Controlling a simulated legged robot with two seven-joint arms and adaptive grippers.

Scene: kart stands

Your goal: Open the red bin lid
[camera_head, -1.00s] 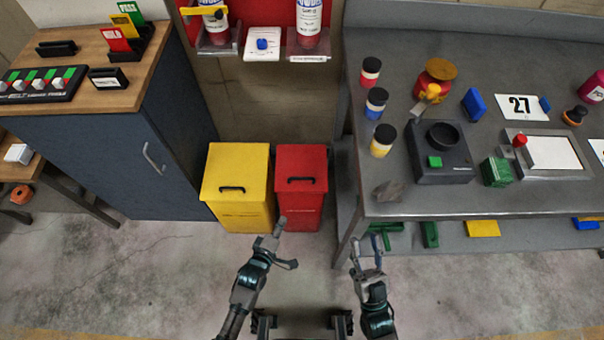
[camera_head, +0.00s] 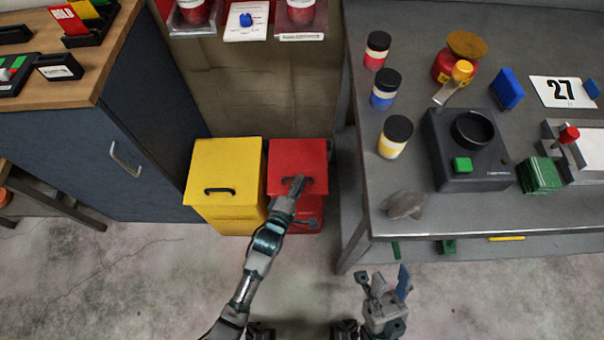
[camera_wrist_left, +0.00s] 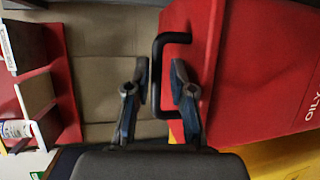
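The red bin (camera_head: 309,207) stands on the floor, and its red lid (camera_head: 297,153) looks closed. A black bracket handle (camera_wrist_left: 157,75) sits on the lid and is partly hidden in the head view. My left gripper (camera_wrist_left: 160,85) is open, with one finger on each side of the handle's bar. I see gaps between the fingers and the bar. In the head view, my left gripper (camera_head: 299,198) covers part of the bin's front. My right gripper (camera_head: 385,284) is open and empty, in front of the grey table.
A yellow bin (camera_head: 227,165) stands directly left of the red one. A blue cabinet (camera_head: 60,160) is further left. The grey metal table (camera_head: 440,215) with jars and devices is close on the right. A wall shelf (camera_head: 222,30) is behind the bins.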

